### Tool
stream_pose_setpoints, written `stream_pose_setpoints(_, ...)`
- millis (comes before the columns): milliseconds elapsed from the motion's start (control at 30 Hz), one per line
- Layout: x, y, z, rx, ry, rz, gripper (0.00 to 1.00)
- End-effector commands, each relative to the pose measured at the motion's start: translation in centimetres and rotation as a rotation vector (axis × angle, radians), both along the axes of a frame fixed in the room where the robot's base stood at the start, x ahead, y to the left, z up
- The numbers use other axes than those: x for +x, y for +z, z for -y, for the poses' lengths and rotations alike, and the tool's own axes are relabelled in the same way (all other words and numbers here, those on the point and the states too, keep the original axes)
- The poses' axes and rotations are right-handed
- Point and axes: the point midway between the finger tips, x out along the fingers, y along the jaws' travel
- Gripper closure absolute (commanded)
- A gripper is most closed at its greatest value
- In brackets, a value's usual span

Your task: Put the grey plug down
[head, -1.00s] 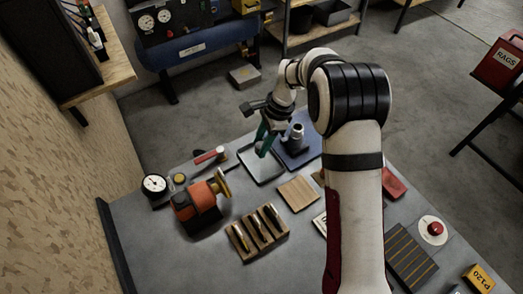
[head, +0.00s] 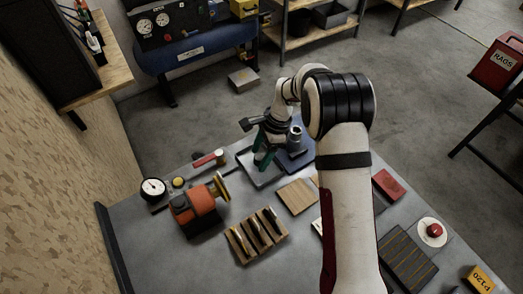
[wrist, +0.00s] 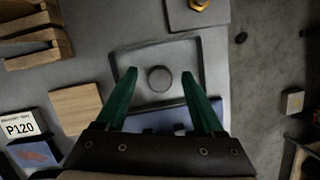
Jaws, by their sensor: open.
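The grey plug (wrist: 159,78) shows in the wrist view as a round dark disc on the floor of a shallow grey square tray (wrist: 116,62). My gripper (wrist: 159,73) is open, its two green fingers on either side of the plug in the picture with clear gaps; nothing is held between them. In the head view my gripper (head: 263,160) points down over the tray (head: 262,183) at the bench's far edge. The plug is hidden there by the fingers.
A wooden square (head: 297,195), a slotted wooden block (head: 256,235) and an orange machine (head: 196,208) are nearer. Bare bench lies at the front left.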

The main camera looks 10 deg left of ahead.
Motion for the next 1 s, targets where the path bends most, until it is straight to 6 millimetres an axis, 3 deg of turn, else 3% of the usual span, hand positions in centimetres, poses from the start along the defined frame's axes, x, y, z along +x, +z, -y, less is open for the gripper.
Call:
stream_pose_setpoints(400, 1.6, 9.6, 2.6, 0.001, 0.0, 0.004, 0.3)
stream_pose_setpoints(500, 1.8, 11.0, 3.0, 0.0, -0.001, 0.002, 0.3)
stream_pose_setpoints(733, 1.4, 12.2, 3.5, 0.0, 0.009, 0.007, 0.3)
stream_pose_setpoints(867, -2.6, 16.7, 6.9, -0.001, 0.095, 0.062, 0.3)
stream_pose_setpoints(967, -9.4, 20.4, 10.8, -0.011, 0.219, 0.126, 0.3)
stream_pose_setpoints(1000, -12.5, 21.2, 12.2, -0.016, 0.271, 0.149, 0.3)
